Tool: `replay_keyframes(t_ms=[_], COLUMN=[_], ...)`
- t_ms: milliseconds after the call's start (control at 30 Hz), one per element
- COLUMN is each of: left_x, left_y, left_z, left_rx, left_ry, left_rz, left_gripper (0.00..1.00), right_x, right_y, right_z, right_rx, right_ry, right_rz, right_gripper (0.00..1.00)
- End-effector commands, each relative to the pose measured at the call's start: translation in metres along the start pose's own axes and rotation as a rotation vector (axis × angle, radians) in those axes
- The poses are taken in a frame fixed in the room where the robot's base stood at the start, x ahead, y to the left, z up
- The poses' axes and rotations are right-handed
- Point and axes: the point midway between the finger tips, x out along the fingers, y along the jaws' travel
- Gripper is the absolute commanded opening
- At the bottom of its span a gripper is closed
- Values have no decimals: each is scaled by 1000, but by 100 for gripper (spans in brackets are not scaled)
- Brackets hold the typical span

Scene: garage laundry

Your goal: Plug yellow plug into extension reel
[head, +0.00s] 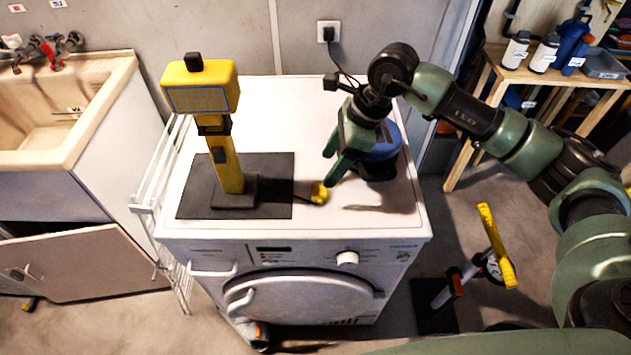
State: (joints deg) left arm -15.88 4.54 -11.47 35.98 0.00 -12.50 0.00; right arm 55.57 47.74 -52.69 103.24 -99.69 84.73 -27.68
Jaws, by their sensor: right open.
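The yellow plug (320,193) lies on top of the white washing machine (272,118), at the right edge of a black mat. A short dark cable runs from it toward the yellow work lamp (226,165), which stands upright on the mat. The extension reel (386,146), blue and black, stands on the machine to the right of the plug, partly hidden behind my right gripper (330,167). My right gripper is open, its green fingers just above the plug and in front of the reel; nothing shows between them. The reel's sockets cannot be made out. My left gripper is out of view.
A wall outlet (328,31) with a black plug and cable is behind the machine. A white drying rack (152,190) and sink cabinet (80,165) stand left. A wooden shelf (478,95) with bottles and a yellow-handled tool (495,250) are right.

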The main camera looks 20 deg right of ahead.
Motion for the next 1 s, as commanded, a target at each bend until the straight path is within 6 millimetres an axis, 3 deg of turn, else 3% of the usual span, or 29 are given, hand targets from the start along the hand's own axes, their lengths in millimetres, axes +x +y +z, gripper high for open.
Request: replay_keyframes(t_ms=[133,267,500,667,867,1000], left_x=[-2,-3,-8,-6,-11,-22], left_y=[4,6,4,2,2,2], left_z=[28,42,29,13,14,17], left_rx=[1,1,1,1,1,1], left_ry=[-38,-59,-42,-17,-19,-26], left_rz=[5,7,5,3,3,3], left_gripper=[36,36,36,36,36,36], right_x=[0,2,25,27,31,50], right_y=[0,1,2,1,3,8], right_z=[0,1,0,0,-1,-8], right_rx=[0,1,2,1,2,3], right_ry=[-1,-3,-3,-4,-4,-2], right_rz=[1,2,4,1,4,8], right_gripper=[62,62,62,62,62,62])
